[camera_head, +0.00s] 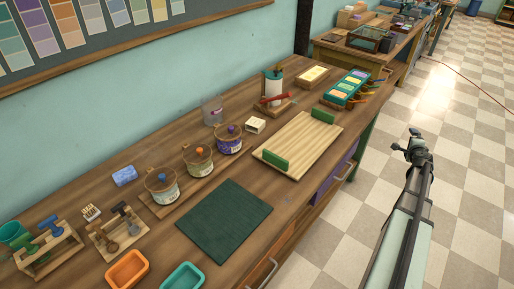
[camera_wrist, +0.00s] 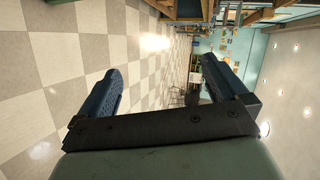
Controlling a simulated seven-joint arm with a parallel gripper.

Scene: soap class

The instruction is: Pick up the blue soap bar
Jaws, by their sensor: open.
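The blue soap bar (camera_head: 124,176) lies flat on the wooden workbench (camera_head: 330,100), towards the wall, left of the jars. My gripper (camera_head: 414,143) is at the right in the head view, out over the tiled floor, well apart from the bench and the soap. In the wrist view my gripper (camera_wrist: 160,85) shows its two blue fingers spread apart with nothing between them. The wrist view shows floor, wall and ceiling, and no soap.
Lidded jars (camera_head: 198,160) stand on a wooden board right of the soap. A small brush (camera_head: 91,212) and stamp racks (camera_head: 115,231) are nearby. A dark green mat (camera_head: 224,222), an orange tray (camera_head: 127,270) and a teal tray (camera_head: 182,278) lie nearer the front edge.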

